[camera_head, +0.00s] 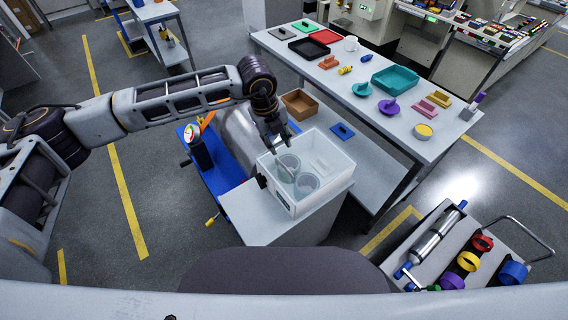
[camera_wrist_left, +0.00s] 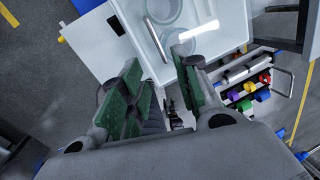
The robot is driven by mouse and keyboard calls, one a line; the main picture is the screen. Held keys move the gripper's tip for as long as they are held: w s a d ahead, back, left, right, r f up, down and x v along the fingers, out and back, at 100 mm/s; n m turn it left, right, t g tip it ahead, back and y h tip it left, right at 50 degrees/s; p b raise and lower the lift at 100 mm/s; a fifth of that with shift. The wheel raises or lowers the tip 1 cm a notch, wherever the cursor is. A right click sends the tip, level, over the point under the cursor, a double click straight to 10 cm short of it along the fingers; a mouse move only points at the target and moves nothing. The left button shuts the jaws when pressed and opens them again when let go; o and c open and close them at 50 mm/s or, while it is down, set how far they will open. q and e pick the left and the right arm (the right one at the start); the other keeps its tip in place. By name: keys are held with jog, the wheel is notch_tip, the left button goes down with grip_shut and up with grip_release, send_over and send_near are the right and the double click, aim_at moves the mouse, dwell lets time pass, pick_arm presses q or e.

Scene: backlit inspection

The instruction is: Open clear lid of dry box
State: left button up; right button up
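The dry box (camera_head: 287,199) is a white rectangular box on a pale stand in the middle of the head view. Two clear round jars (camera_head: 307,183) and a thin pale rod show inside it. I cannot make out the clear lid as a separate panel, nor whether it is shut. My left gripper (camera_head: 272,144) is over the box's back left corner. In the left wrist view its green-padded fingers (camera_wrist_left: 158,88) are apart with nothing between them, and the box (camera_wrist_left: 92,42) lies beyond them. My right gripper is not in view.
A large grey cylinder (camera_head: 238,135) on a blue cart stands left of the box, with a gauge (camera_head: 193,133) beside it. A long table (camera_head: 355,115) with trays and small parts is at the back right. A rack with colored rings (camera_head: 468,261) stands front right.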

pick_arm(q)
jog(key=shift+a+n, duration=0.15)
jog(key=shift+n, duration=0.65)
jog(key=shift+f, duration=0.15)
jog(key=p, duration=0.2)
send_near(285, 166)
jog(key=x, duration=0.8)
jog(key=shift+s, duration=0.15)
jog(key=shift+c, duration=0.6)
grip_shut()
